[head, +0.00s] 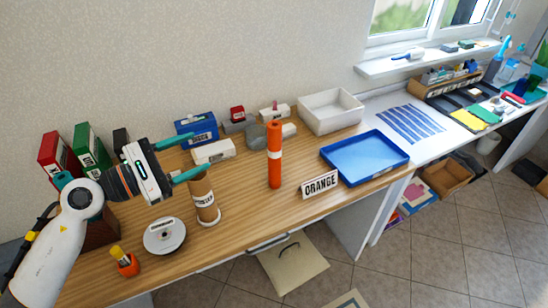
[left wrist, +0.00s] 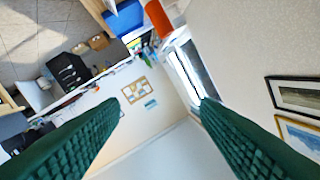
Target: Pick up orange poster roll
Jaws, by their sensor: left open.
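An orange shape (left wrist: 158,20), likely the roll, shows at that view's top edge. My right gripper is in neither view.
A brown cardboard tube (head: 203,197) stands below my left gripper. A blue tray (head: 364,163) and white bin (head: 330,112) are right of the roll. Small boxes stand behind.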

